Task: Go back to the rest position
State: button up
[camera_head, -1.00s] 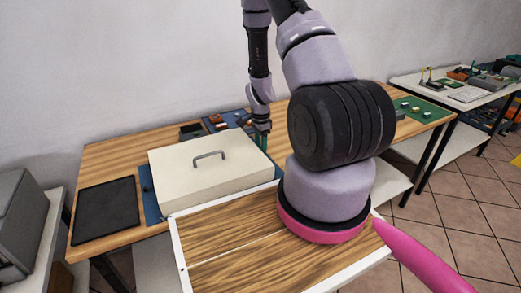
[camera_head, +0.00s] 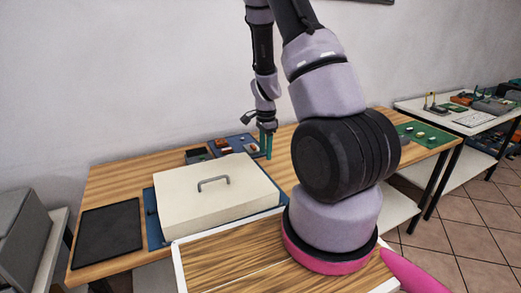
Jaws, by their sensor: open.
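My gripper (camera_head: 268,146) hangs from my arm above the back of the wooden table (camera_head: 115,183), its teal fingers pointing down. It is open, and I see nothing between its fingers. It is just behind the right back corner of a cream box lid with a grey handle (camera_head: 213,183). The lid lies on a blue mat (camera_head: 153,228). The large lower links of my arm hide part of the table's right side.
A black flat tray (camera_head: 106,232) lies at the table's left. A blue tray with small parts (camera_head: 235,143) and a dark bin (camera_head: 197,156) stand at the back. A green board (camera_head: 424,134) lies at the right. A side table (camera_head: 470,110) holds more parts.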

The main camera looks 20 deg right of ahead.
jog(key=s+a+r+n+t+y, duration=0.1)
jog(key=s+a+r+n+t, duration=0.2)
jog(key=r, duration=0.9)
jog(key=s+a+r+n+t+y, duration=0.1)
jog(key=a+r+n, duration=0.25)
jog(key=r, duration=0.85)
jog(key=s+a+r+n+t, duration=0.1)
jog(key=s+a+r+n, duration=0.1)
jog(key=s+r, duration=0.5)
jog(key=s+a+r+n+t, duration=0.2)
jog(key=s+a+r+n, duration=0.1)
jog(key=s+r+n, duration=0.2)
jog(key=s+r, duration=0.2)
jog(key=s, duration=0.1)
jog(key=shift+s, duration=0.35)
